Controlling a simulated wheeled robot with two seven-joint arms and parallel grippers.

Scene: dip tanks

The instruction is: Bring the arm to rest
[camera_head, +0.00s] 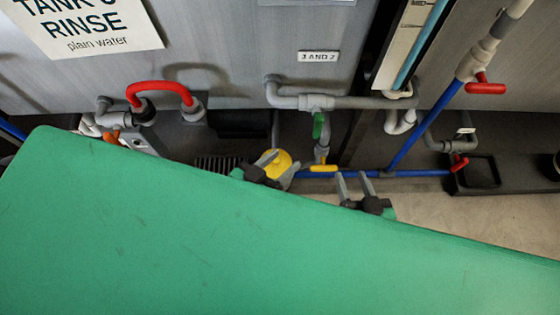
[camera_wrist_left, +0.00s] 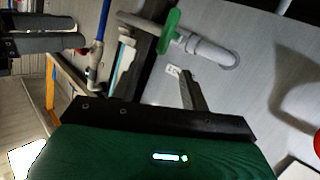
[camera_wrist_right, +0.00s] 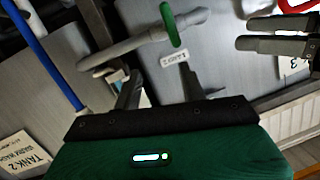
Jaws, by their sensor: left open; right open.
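My left gripper (camera_head: 277,163) is open in the head view, beyond the far edge of a large green surface, with a yellow round part (camera_head: 279,165) showing at its fingers. I cannot tell whether they touch. My right gripper (camera_head: 355,184) is open and empty to the right of it, in front of the blue pipe (camera_head: 400,174). In the right wrist view its two fingers stand apart, and the left gripper (camera_wrist_right: 278,34) shows open at the upper right. The green surface (camera_head: 230,240) hides most of both arms.
Grey tank walls (camera_head: 220,70) carry grey pipes (camera_head: 345,102), a red hose (camera_head: 160,88), a green valve handle (camera_head: 318,125), a yellow handle (camera_head: 323,168) and red handles (camera_head: 485,88). A black tray (camera_head: 478,172) is at the right. Bare floor (camera_head: 520,215) shows at the lower right.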

